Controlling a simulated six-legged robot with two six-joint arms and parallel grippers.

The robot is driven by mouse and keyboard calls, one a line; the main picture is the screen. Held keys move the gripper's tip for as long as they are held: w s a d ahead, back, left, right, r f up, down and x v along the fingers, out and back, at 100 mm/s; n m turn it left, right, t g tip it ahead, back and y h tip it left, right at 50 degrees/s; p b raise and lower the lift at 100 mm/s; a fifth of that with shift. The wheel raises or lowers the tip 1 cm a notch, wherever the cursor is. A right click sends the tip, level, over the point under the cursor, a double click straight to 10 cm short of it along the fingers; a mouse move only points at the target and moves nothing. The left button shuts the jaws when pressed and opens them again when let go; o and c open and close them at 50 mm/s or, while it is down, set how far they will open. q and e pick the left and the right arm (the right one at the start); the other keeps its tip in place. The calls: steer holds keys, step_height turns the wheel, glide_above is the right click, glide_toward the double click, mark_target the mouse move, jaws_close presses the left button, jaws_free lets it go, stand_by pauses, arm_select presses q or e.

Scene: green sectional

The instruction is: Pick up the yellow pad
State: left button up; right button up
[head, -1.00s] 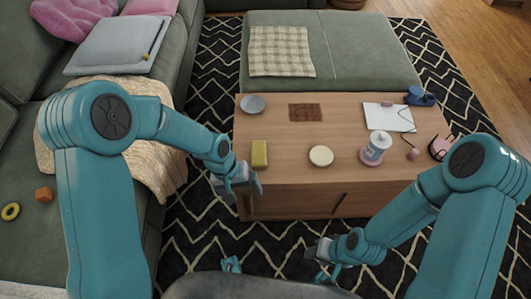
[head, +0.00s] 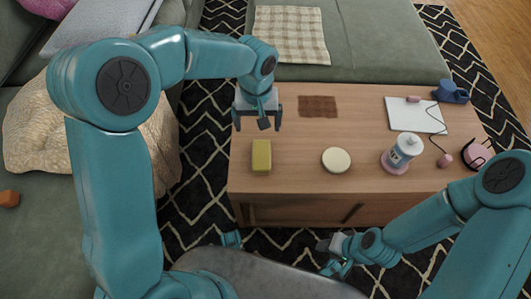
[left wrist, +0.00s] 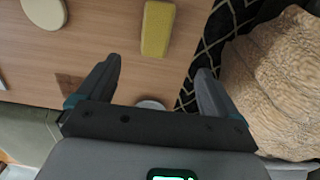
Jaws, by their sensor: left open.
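The yellow pad (head: 261,157) is a small block lying on the left part of the wooden table. My left gripper (head: 257,122) is open and empty, above the table just behind the pad in the head view. In the left wrist view the pad (left wrist: 158,28) lies beyond the open fingertips (left wrist: 160,77), apart from them. My right gripper (head: 335,256) is low in front of the table, away from the pad; its jaws are too small to read.
The wooden table (head: 290,180) also holds a round cream disc (head: 336,160), a brown mat (head: 318,106), a cup on a pink coaster (head: 402,153) and a white sheet (head: 417,117). A sofa with a beige blanket (head: 45,130) stands at left. Table surface around the pad is clear.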

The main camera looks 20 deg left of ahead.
arm_select(q)
steer(key=b, duration=0.4)
glide_above(261, 154)
steer(key=f, duration=1.1)
steer(key=shift+s+a, duration=0.15)
steer(key=shift+a, duration=0.1)
steer(key=f, duration=0.1)
steer(key=f+b, duration=0.1)
steer(key=f, duration=0.1)
steer(key=f+b, duration=0.1)
steer(key=f, duration=0.1)
steer(key=shift+w+d+f, duration=0.2)
steer(key=shift+d, duration=0.1)
steer(key=shift+r, duration=0.1)
steer(key=c, duration=1)
